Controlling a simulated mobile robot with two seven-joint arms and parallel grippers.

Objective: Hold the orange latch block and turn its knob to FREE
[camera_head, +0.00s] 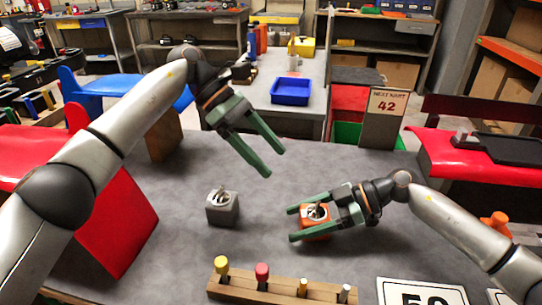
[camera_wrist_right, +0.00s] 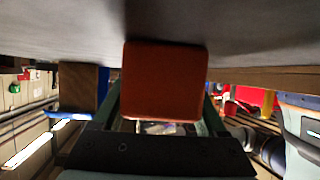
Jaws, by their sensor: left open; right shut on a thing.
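The orange latch block (camera_head: 316,230) stands on the grey table right of centre, with a pale metal knob (camera_head: 316,211) on top. The knob's setting is too small to read. My right gripper (camera_head: 291,224) has its green fingers on either side of the orange block and is shut on it. In the right wrist view the orange block (camera_wrist_right: 165,82) fills the space between the fingers. My left gripper (camera_head: 275,162) is open and empty, raised above the table, up and to the left of the orange block. A grey latch block (camera_head: 222,207) with a similar knob stands to the left.
A wooden rack (camera_head: 280,289) with several coloured pegs lies along the near edge. A card reading 50 (camera_head: 420,293) is at the near right. Red panels (camera_head: 115,225) flank the left side.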

